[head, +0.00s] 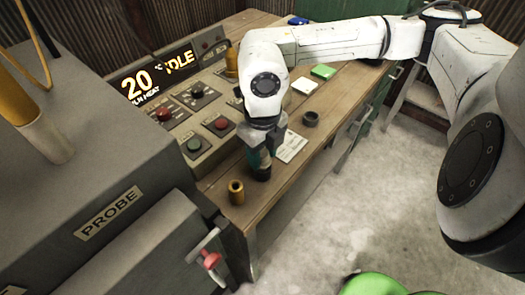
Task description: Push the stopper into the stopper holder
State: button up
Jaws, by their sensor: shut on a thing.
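My gripper (261,174) points down at the wooden bench, just right of the control panel. It is shut on a dark thing, mostly hidden by the fingers and wrist; I cannot tell for sure that it is the stopper. A small hollow brass cylinder (236,192) stands upright on the bench near its front end, left of and nearer than my gripper, apart from it. A short dark ring (310,118) lies on the bench to the right and farther back. I cannot tell which of these two is the stopper holder.
The control panel (195,112) with red and green buttons stands along the bench's left side. A grey PROBE machine (100,190) with a red-knobbed lever (211,260) fills the left front. A paper label (291,147), a white block (305,86) and a green block (323,71) lie on the bench (340,95).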

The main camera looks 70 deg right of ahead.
aim_at(262, 152)
jog(key=shift+f+b, duration=0.8)
jog(key=shift+b, duration=0.15)
dwell(0.6)
jog(key=o, duration=0.7)
jog(key=shift+o, duration=0.6)
jog(key=o, duration=0.5)
notch_tip(262, 152, up, 11)
jog(key=shift+f, duration=0.1)
